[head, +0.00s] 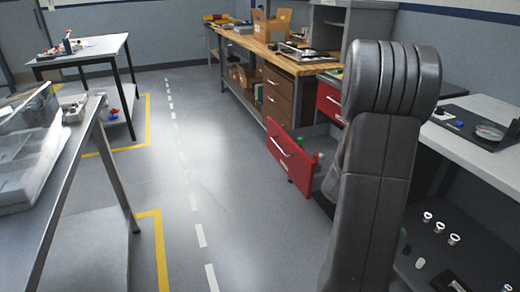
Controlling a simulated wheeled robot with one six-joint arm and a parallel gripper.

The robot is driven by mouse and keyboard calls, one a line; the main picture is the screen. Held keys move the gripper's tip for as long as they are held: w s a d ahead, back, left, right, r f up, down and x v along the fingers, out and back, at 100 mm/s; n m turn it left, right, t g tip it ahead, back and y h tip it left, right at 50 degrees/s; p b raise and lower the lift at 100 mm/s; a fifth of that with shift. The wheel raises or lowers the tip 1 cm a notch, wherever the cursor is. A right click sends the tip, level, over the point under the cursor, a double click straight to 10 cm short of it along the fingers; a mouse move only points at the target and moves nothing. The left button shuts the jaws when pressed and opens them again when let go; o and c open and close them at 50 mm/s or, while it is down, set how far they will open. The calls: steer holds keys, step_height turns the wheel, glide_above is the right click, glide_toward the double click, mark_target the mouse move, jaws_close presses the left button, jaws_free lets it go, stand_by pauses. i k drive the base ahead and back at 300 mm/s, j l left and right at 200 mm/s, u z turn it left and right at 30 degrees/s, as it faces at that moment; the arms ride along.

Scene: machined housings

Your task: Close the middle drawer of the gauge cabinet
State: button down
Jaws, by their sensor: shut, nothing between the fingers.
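The gauge cabinet stands right of centre in the head view, mostly hidden behind my arm. Its upper red drawer front (330,103) looks closed. Below it, a red drawer (290,158) with a pale bar handle is pulled well out into the aisle. Small green and white items show inside it. This looks like the middle drawer, but what lies beneath it is hidden, so I cannot confirm its place. My dark arm stands upright in front of the cabinet. My gripper is not in view.
A wooden workbench (272,52) with brown drawers stands behind the cabinet. A white table (85,50) and a grey bench are at left. A pale counter (475,148) is at right, with small spools below. The grey floor aisle (200,150) is clear.

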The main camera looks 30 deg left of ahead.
mark_target(299, 165)
steer(key=i+u, duration=0.1)
steer(key=u, duration=0.3)
steer(key=i+j+u, duration=0.1)
steer(key=u, duration=0.3)
steer(key=i+u, duration=0.15)
steer(key=u, duration=0.25)
steer(key=i+u, duration=0.1)
steer(key=u, duration=0.3)
steer(key=i+l, duration=0.6)
steer(key=i, duration=0.2)
